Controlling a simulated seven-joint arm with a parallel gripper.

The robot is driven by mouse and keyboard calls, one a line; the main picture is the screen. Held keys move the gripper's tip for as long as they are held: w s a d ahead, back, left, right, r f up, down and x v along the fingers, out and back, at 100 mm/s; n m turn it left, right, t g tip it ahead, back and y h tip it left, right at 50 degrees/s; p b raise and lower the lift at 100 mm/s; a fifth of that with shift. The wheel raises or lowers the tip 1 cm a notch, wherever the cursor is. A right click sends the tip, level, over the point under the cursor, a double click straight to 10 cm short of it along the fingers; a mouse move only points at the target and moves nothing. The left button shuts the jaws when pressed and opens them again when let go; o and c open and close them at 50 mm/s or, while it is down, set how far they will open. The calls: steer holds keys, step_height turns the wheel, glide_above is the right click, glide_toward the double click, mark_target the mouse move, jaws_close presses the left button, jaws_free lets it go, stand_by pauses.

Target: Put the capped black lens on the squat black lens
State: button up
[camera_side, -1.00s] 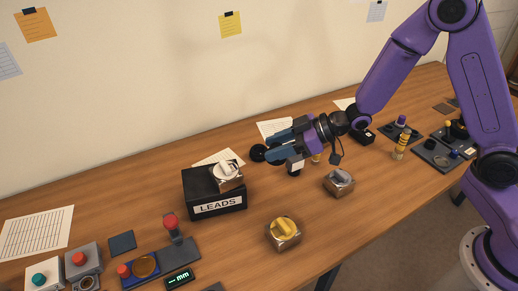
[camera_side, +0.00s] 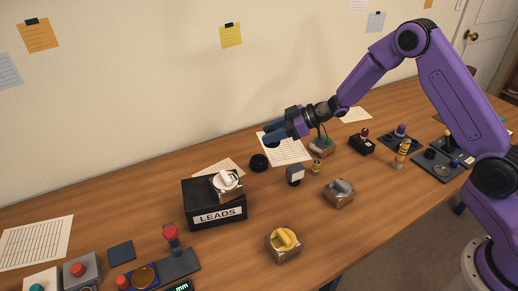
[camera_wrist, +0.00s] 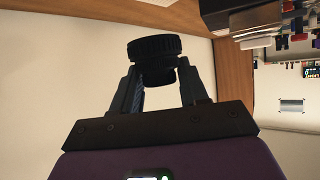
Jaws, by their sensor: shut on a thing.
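My gripper (camera_side: 272,138) is shut on a black lens and holds it above the back of the table, left of my arm. In the wrist view, this capped black lens (camera_wrist: 155,50) sits between the two fingers (camera_wrist: 158,88), with a wide ridged rim and a narrower body. In the side view it is mostly hidden by the dark fingers. The squat black lens (camera_side: 259,162) lies on the table below and slightly left of my gripper, apart from it.
A black LEADS box (camera_side: 218,214) with a white-knobbed block (camera_side: 227,184) on it stands front left. A small dark grey box (camera_side: 295,174), a grey-knobbed block (camera_side: 339,193) and a yellow-knobbed block (camera_side: 283,243) stand to the right. A lined paper (camera_side: 290,149) lies behind.

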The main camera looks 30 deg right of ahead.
steer(key=w+f, duration=0.1)
steer(key=f, duration=0.1)
steer(key=w+a+f, duration=0.1)
steer(key=w+f, duration=0.3)
steer(key=shift+w+a+f, duration=0.25)
steer(key=shift+f, duration=1.35)
steer(key=shift+f, duration=0.2)
steer(key=o, duration=1.1)
steer(key=shift+o, duration=0.2)
steer(key=shift+r, duration=0.1)
